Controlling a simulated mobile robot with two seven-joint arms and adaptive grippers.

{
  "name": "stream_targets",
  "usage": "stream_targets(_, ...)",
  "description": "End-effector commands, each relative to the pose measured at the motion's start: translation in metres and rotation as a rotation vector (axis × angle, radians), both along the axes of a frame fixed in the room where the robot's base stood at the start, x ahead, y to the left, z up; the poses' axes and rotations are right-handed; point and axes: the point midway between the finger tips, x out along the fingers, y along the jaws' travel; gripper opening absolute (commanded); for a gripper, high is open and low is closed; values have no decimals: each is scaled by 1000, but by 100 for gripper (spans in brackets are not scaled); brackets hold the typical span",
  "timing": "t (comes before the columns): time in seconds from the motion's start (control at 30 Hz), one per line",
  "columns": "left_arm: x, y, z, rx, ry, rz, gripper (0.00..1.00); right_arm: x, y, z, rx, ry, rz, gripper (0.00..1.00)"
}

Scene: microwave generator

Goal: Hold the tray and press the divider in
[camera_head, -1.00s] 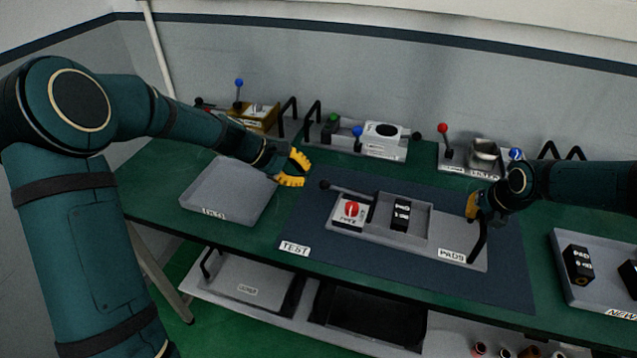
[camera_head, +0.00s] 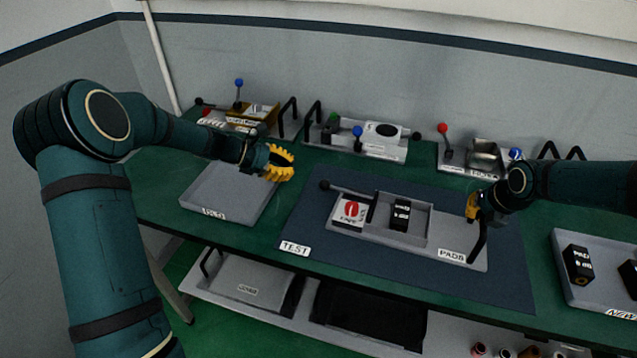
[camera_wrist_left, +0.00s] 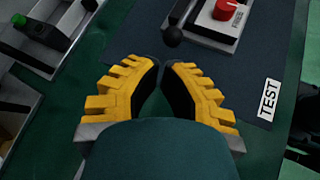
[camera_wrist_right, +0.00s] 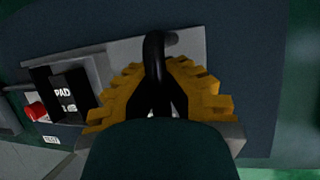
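The grey tray (camera_head: 447,241) labelled PADS lies on the dark blue TEST mat (camera_head: 310,222). It holds a black PAD block (camera_head: 401,214) and a white unit with a red knob (camera_head: 350,211). A lever with a black ball end (camera_head: 325,185) sticks out at its left; the ball also shows in the left wrist view (camera_wrist_left: 173,37). I cannot clearly tell the divider apart. My right gripper (camera_wrist_right: 158,70) is shut around the tray's black right handle (camera_wrist_right: 154,52). My left gripper (camera_wrist_left: 160,64) is empty, its fingertips almost together, left of the ball and apart from it.
A grey tray (camera_head: 222,198) lies on the left of the green table. A tray with black pads (camera_head: 592,290) is at the right. Several lever fixtures (camera_head: 378,140) stand along the back. Bare mat lies in front of the PADS tray.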

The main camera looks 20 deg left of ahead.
Motion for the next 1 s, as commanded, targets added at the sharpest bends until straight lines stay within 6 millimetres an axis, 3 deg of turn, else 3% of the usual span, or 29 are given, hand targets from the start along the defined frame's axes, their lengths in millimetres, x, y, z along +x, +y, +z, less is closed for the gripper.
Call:
stream_targets(0.5, 22, -39, -42, 0, -1, -1, 0, 0, 0, 1, 0, -2, 0, 0)
stream_targets(1.0, 26, -45, -48, 1, -1, 1, 2, 1, 0, 1, 0, -2, 0, 0)
